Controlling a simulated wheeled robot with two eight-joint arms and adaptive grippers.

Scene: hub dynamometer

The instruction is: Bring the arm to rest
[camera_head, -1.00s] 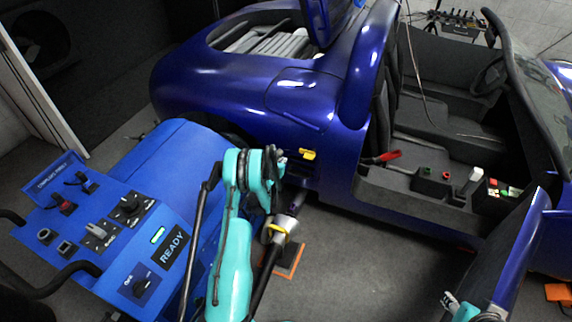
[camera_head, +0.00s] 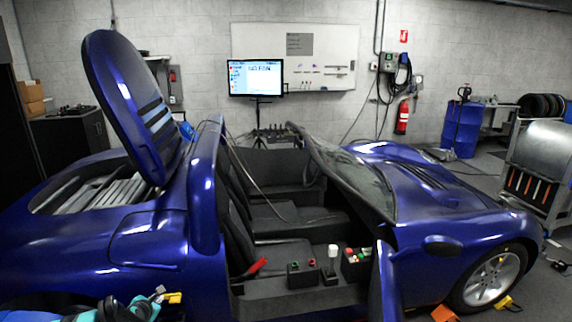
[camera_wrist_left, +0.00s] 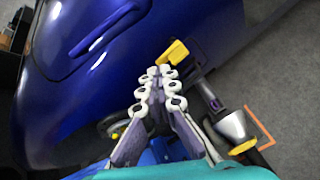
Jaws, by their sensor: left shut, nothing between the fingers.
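My left gripper (camera_head: 158,293) shows at the bottom left of the head view, in front of the blue car's side, with a bit of its teal arm below. In the left wrist view its fingers (camera_wrist_left: 160,72) are shut together and empty. Their tips are close to a yellow part (camera_wrist_left: 173,52) by the car body; contact cannot be told. The yellow part also shows in the head view (camera_head: 174,298). Most of the left arm is below the head view. My right gripper is not in view.
The blue car (camera_head: 150,250) fills the foreground, with its rear lid (camera_head: 125,105) up and its door (camera_head: 386,285) open. A silver cone-shaped fitting (camera_wrist_left: 232,126) is beside the fingers in the wrist view. Open floor (camera_head: 545,295) lies at the right.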

